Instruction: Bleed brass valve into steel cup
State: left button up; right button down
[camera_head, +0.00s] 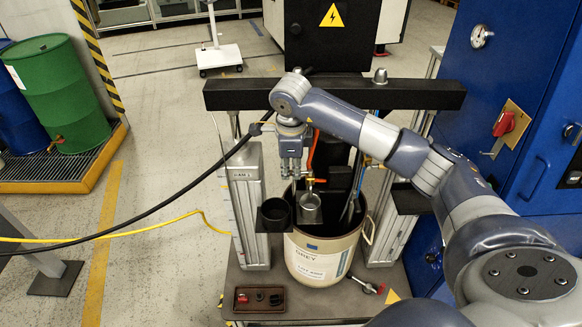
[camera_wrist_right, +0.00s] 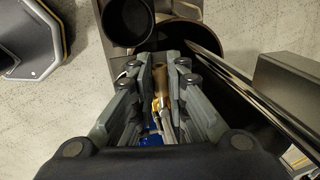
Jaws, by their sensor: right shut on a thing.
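The brass valve (camera_head: 309,181), with an orange lever, sits above the drum's open top in the head view. The steel cup (camera_head: 310,208) is upright just below it, beside a black round holder (camera_head: 273,216). My right gripper (camera_head: 291,174) points down just left of the valve. In the wrist view my right gripper's fingers (camera_wrist_right: 160,75) are closed around a small brass-coloured part that looks like part of the valve; the contact is partly hidden. Whether liquid is in the cup cannot be told. My left gripper is out of view.
A cream drum (camera_head: 318,262) stands under a black crossbar (camera_head: 420,95) between two grey posts. A small brown tray (camera_head: 259,300) lies at the front left. A black hose (camera_head: 170,200) crosses on the left. A blue cabinet (camera_head: 540,150) stands at the right.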

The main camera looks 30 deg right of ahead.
jog(key=c, duration=1.6)
grip_release()
jog(key=shift+r, duration=0.2)
jog(key=r, duration=0.3)
jog(key=s+r, duration=0.1)
jog(key=r, duration=0.3)
jog(key=s+a+r, duration=0.1)
jog(key=r, duration=0.3)
jog(key=shift+a+r, duration=0.1)
jog(key=shift+r, duration=0.15)
jog(key=shift+w, duration=0.1)
